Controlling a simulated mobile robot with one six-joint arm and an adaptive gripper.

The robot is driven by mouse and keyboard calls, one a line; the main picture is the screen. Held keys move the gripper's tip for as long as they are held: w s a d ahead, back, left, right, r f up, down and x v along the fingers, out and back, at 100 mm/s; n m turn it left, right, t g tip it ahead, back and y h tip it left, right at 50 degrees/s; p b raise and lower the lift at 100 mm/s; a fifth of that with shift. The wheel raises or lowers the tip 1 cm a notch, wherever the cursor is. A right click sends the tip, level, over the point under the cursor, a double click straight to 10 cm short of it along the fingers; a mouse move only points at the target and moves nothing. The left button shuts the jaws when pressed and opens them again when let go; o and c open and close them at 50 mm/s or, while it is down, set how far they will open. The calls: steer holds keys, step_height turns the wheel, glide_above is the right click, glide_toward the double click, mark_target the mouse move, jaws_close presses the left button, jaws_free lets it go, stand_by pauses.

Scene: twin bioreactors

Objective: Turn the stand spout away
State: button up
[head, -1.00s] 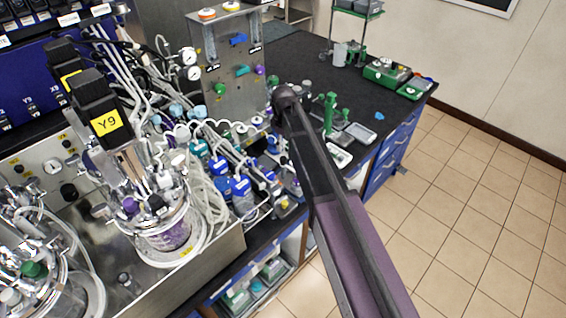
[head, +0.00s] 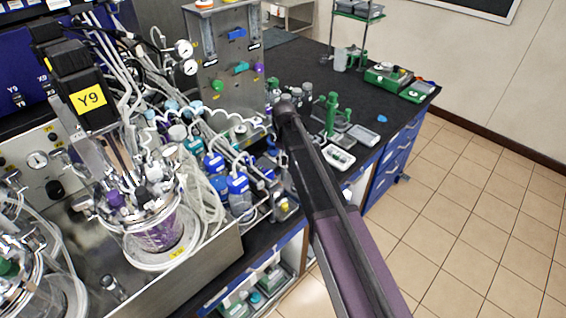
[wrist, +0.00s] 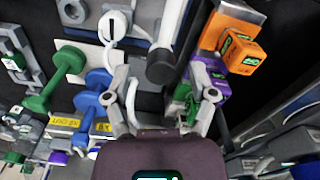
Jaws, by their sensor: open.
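My gripper (wrist: 160,98) is open in the wrist view, with one pale grey finger at each side and no object clearly held. A dark grey rod with a round end (wrist: 160,66) lies just beyond the gap between the fingers. A white round fitting with a dark slot (wrist: 115,27) stands beyond it, with a white curved tube. I cannot tell which of these parts is the stand spout. In the head view my arm reaches toward the bench beside the steel panel (head: 222,75); my gripper is hidden there.
In the wrist view, a green handle (wrist: 57,78) and blue handle (wrist: 95,97) lie left; orange (wrist: 240,55) and purple (wrist: 209,80) blocks lie right. In the head view, the Y9 reactor (head: 155,228) and blue-capped bottles (head: 238,185) crowd the left. The floor (head: 480,210) is clear.

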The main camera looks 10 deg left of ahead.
steer(key=shift+f, duration=0.35)
jaws_close()
